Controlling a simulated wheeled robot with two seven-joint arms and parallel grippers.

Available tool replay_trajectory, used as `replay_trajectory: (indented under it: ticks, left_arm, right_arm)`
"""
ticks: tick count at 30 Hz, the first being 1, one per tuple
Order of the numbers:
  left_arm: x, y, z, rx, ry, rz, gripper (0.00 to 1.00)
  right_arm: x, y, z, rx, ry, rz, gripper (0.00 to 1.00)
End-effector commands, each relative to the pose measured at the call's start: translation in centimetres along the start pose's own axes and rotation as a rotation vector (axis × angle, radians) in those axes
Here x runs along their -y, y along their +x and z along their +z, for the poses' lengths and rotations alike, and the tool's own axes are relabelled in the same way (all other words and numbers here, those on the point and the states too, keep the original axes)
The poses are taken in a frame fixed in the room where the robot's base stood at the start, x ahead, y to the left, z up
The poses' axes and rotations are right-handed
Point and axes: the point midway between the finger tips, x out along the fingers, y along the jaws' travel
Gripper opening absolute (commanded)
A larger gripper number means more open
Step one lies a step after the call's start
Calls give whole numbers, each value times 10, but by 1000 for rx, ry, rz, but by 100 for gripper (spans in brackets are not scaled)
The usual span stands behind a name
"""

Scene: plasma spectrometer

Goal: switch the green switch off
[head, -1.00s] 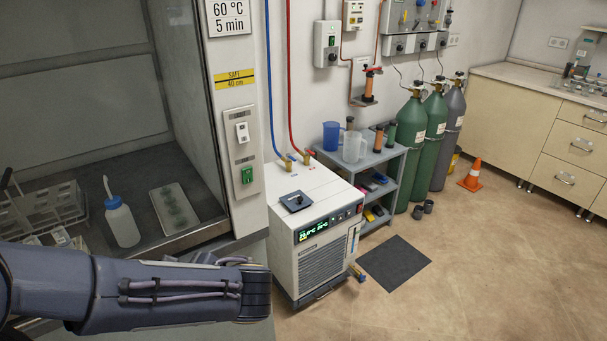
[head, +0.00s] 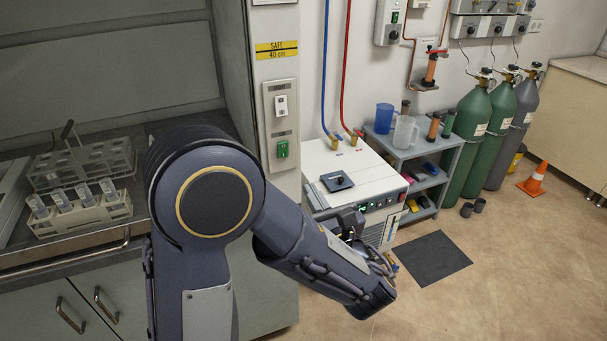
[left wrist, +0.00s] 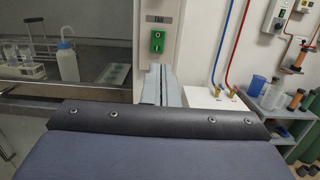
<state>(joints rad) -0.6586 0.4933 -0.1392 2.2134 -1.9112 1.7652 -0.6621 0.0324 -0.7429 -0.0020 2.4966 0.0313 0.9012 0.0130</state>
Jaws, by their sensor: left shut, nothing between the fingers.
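The green switch (head: 282,149) is on a pale panel on the fume hood's right post, below a white switch (head: 281,104). It shows larger in the left wrist view (left wrist: 157,42), above and beyond the fingertips. My left gripper (left wrist: 160,69) is shut and empty, its two grey fingers together, pointing toward the post below the switch. I see a gap between fingertips and switch. In the head view my left arm bends in front of the hood, and the gripper is partly hidden behind the forearm near the chiller. My right gripper is not in view.
A white chiller (head: 352,162) with blue and red hoses stands right of the post. A grey shelf cart (head: 440,160) and gas cylinders (head: 470,125) are behind it. Tube racks (head: 82,215) are in the hood.

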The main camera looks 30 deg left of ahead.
Motion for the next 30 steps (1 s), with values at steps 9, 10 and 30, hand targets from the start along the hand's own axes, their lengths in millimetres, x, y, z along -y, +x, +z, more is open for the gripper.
replay_trajectory:
  ticks: [9, 10, 30]
  left_arm:
    - [-2, 65, 2, -1, 2, 8, 0]
    - [-2, 72, 2, -1, 2, 7, 0]
    - [-1, 131, 0, -1, 0, 1, 0]
  right_arm:
    - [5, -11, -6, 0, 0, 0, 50]
    - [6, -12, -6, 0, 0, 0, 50]
    - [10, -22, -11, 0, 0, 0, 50]
